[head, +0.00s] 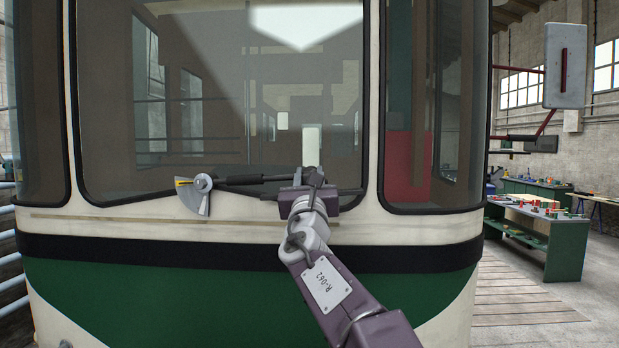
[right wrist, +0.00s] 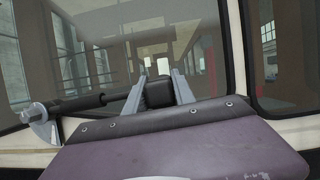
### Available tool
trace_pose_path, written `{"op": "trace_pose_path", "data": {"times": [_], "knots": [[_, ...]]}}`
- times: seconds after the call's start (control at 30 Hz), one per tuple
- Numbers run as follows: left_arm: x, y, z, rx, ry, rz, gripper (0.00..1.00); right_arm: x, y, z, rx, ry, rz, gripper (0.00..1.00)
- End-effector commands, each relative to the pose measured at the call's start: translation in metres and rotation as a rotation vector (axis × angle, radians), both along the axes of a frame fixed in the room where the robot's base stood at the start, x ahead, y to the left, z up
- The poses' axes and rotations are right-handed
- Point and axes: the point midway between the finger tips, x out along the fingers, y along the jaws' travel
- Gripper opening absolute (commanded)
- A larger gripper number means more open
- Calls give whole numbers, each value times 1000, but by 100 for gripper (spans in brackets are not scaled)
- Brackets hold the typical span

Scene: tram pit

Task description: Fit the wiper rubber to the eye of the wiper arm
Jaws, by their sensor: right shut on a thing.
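My right gripper (head: 314,179) is in front of the lower edge of the tram's windscreen. In the right wrist view its two grey fingers (right wrist: 157,90) are shut on a black block. From this block a dark rod, which looks like the wiper rubber (head: 242,180), runs left; it also shows in the right wrist view (right wrist: 82,103). Its left end points at a pale grey round piece with a fan-shaped plate (head: 201,190), yellow-marked at its left. This may be the wiper arm's eye. I cannot tell whether rod and piece touch. My left gripper is out of view.
The tram's windscreen (head: 230,80) is close behind the gripper, above a cream and green front (head: 180,278). A thin dark bar (head: 350,190) shows right of the gripper. Workbenches (head: 540,220) stand far right, and a mirror (head: 565,65) hangs upper right.

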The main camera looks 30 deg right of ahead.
Motion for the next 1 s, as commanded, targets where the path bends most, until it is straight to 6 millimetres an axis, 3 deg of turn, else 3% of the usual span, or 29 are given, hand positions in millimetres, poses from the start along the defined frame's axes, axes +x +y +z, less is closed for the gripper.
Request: {"op": "trace_pose_path", "data": {"times": [0.67, 0.7, 0.77, 1.0], "knots": [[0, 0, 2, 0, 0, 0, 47, 18, -11, 0, 1, 0, 0, 0], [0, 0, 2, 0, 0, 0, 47, 18, -11, 0, 0, 0, 0, 36], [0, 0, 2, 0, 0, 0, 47, 18, -11, 0, 0, 0, 0, 53], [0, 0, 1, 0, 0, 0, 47, 18, -11, -1, 0, 1, 1, 56]]}}
